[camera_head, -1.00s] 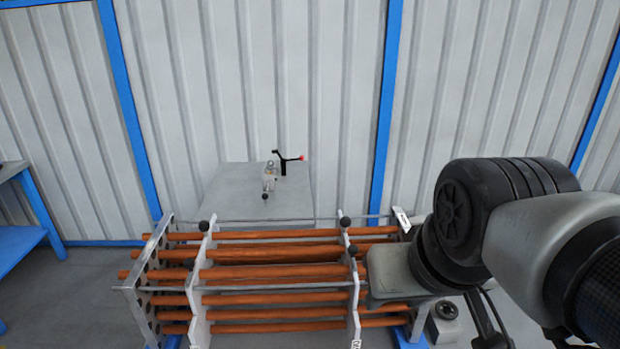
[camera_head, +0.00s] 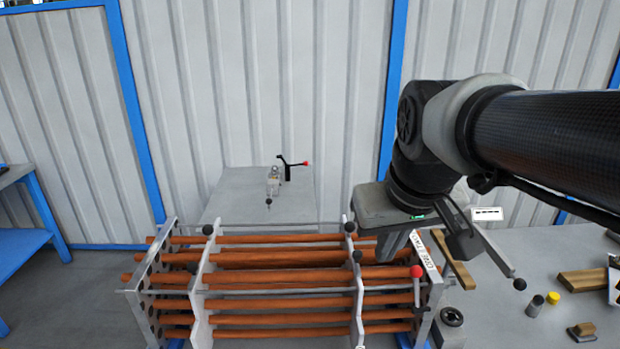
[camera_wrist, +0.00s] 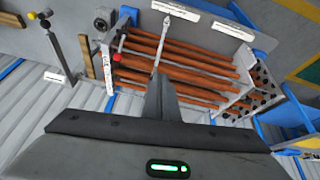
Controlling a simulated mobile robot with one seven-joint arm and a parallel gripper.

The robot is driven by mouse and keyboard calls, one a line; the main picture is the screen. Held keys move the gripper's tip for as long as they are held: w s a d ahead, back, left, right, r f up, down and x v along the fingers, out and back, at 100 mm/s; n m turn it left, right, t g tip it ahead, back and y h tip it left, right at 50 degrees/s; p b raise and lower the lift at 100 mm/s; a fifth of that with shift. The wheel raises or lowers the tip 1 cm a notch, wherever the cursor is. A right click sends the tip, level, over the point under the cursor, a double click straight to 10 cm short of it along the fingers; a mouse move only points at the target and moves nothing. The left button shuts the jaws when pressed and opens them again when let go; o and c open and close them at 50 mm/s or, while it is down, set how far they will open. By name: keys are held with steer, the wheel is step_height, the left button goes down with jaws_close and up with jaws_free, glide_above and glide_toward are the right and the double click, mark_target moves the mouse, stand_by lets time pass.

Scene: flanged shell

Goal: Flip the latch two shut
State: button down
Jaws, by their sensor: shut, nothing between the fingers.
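A small lever with a red knob (camera_head: 416,272) stands at the right end plate of the tube rack (camera_head: 432,300). Its red knob also shows in the wrist view (camera_wrist: 117,58). I cannot tell which of these is latch two. My gripper (camera_head: 388,256) is shut and empty, pointing down over the rack's right part, left of the red-knobbed lever. In the wrist view its fingers (camera_wrist: 160,84) appear in front of the tubes. Whether they touch anything is unclear.
Orange-brown tubes (camera_head: 280,272) fill the rack, with black-knobbed uprights. Wood blocks (camera_head: 582,280) and a yellow-capped piece (camera_head: 552,297) lie on the right of the bench. Blue table (camera_head: 30,215) at left.

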steer(key=w+f+n, duration=0.2)
steer(key=w, duration=0.9)
steer(key=n+g+y+b, duration=0.1)
steer(key=g+y, duration=0.1)
glide_above(357, 260)
steer(key=w, duration=0.4)
steer(key=f, duration=0.4)
steer(key=shift+s+a+f, duration=0.2)
steer(key=shift+a, duration=0.1)
steer(key=shift+f, duration=0.1)
steer(key=shift+t, duration=0.3)
steer(key=f, duration=0.9)
steer(key=shift+s+d+f, duration=0.15)
steer(key=shift+s, duration=0.2)
steer(key=shift+s, duration=0.1)
